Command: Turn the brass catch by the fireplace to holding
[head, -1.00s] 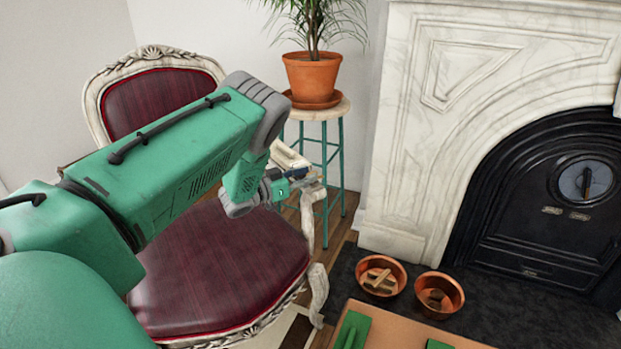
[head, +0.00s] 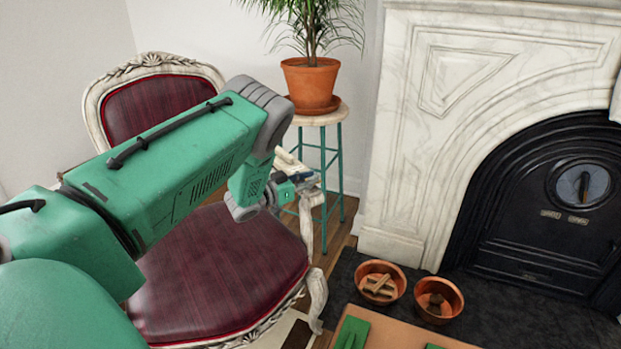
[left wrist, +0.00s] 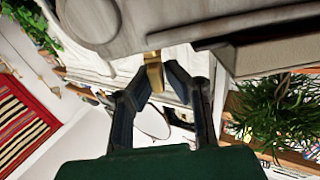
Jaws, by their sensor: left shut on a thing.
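In the left wrist view a small brass piece (left wrist: 154,72), which looks like the catch, stands between the fingertips of my left gripper (left wrist: 157,88). The gripper is shut on it. A pale grey carved body lies just beyond the brass. In the head view my left gripper (head: 304,182) is by the chair's right arm, in front of the stool, and the brass piece cannot be made out there. A round dial (head: 585,184) with an orange-brown pointer, roughly upright, is on the black fireplace door, above two small plates too small to read. My right gripper is not in view.
A carved chair with a dark red seat (head: 215,270) stands below my left arm. A potted plant (head: 312,84) is on a stool behind it. Two copper bowls (head: 380,283) (head: 438,300) sit on the dark hearth, near a tan board (head: 395,335).

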